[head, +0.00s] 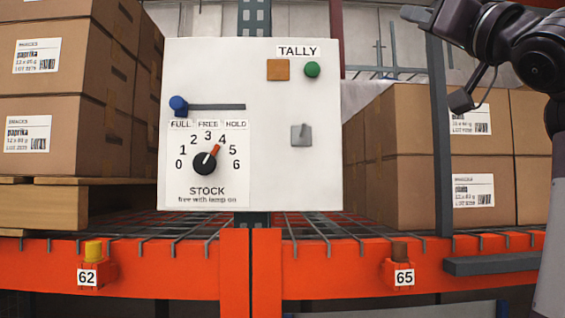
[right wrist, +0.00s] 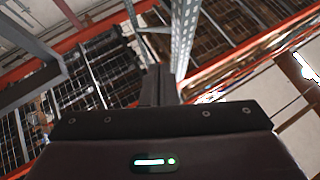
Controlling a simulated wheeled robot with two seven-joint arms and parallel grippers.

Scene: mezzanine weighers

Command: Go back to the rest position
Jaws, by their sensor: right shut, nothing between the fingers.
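My right arm comes in from the right of the head view, and its gripper (head: 414,14) is raised at the top right, clear of the white panel. In the right wrist view the gripper's fingers (right wrist: 158,86) are together with nothing between them. My left gripper is not in view. The white TALLY panel (head: 265,170) stands upright in the middle. Its black STOCK dial (head: 204,163) has a red pointer towards 4. The blue slider knob (head: 178,104) is at the left end of its slot, above FULL.
The panel also bears an orange square (head: 278,69), a green round piece (head: 312,69) and a grey switch (head: 301,135). Cartons flank it on the left (head: 70,90) and right (head: 400,125). An orange beam (head: 170,270) with tags 62 and 65 crosses below. A grey post (head: 439,140) stands at right.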

